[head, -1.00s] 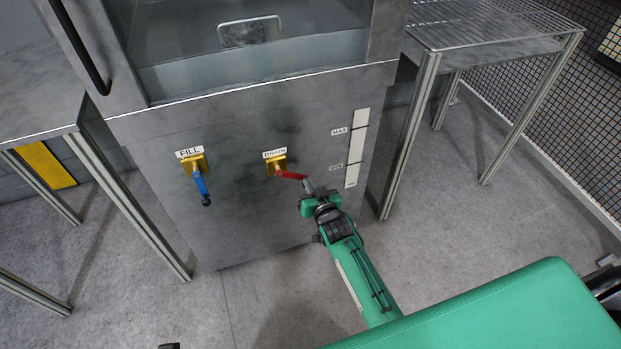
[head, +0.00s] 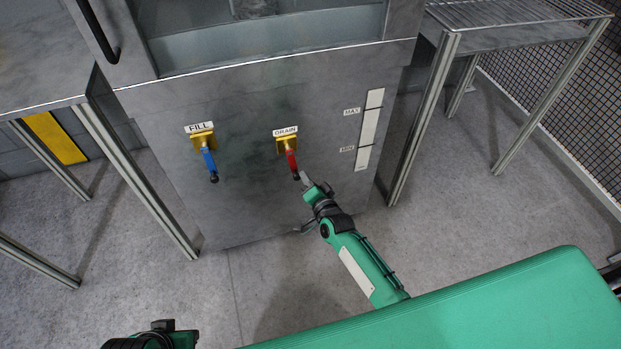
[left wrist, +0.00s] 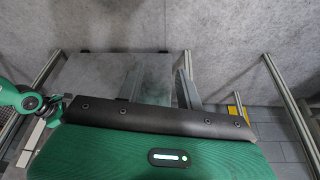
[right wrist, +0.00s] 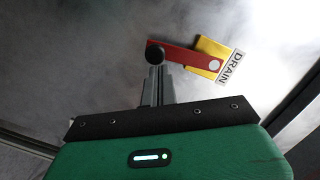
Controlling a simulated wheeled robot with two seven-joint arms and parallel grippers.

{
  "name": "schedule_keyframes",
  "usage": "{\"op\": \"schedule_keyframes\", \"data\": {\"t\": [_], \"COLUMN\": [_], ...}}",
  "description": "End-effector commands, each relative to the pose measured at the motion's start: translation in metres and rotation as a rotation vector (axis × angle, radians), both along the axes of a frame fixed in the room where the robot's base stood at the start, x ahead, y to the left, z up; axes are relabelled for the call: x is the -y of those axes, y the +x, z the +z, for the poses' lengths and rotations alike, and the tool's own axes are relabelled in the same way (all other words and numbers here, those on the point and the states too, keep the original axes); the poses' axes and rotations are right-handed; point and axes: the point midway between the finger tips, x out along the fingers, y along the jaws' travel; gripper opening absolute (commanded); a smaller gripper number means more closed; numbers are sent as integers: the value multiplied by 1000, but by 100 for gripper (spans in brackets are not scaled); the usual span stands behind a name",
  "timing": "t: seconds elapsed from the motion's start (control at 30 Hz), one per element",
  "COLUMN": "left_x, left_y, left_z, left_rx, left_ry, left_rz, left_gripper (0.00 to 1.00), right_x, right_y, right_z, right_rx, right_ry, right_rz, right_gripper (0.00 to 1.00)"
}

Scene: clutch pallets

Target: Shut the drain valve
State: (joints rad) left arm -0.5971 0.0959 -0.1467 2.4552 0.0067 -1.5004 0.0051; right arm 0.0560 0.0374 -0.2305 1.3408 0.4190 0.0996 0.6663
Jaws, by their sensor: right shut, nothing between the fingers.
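The drain valve under the DRAIN label has a yellow body (head: 286,144) and a red lever (head: 291,163). The lever points down, with a dark knob at its end. My right gripper (head: 303,177) is shut and empty, with its tips right by the lever's lower end. In the right wrist view the shut fingers (right wrist: 157,75) sit at the black knob (right wrist: 155,54); whether they touch it I cannot tell. My left gripper shows in the left wrist view (left wrist: 158,78) with its fingers apart and empty, away from the valve.
The fill valve, with its blue lever (head: 209,162) pointing down, is left of the drain valve on the grey tank front (head: 250,205). A level gauge (head: 369,130) is to the right. Metal tables (head: 40,75) (head: 500,35) flank the tank. The floor in front is clear.

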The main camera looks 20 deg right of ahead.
Motion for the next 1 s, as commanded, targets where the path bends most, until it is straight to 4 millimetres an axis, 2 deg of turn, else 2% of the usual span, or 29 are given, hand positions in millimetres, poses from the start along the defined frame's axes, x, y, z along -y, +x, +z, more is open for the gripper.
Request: {"op": "schedule_keyframes", "data": {"t": [0.17, 0.33, 0.87, 1.0], "left_x": [-1, 3, 4, 3], "left_y": [-3, 1, 2, 1], "left_z": [8, 5, 6, 8], "left_rx": [11, 36, 43, 34], "left_ry": [-2, -11, -14, -9], "left_rz": [0, -7, -9, -8], "left_gripper": [36, 36, 36, 36], "right_x": [-5, -7, -8, -5], "right_y": [0, 0, 0, 2], "right_z": [-3, -3, -2, 4], "right_rx": [-3, -3, -4, -2], "right_ry": [68, 99, 107, 107], "right_rz": [1, 1, 1, 1], "right_gripper": [0, 0, 0, 0]}}
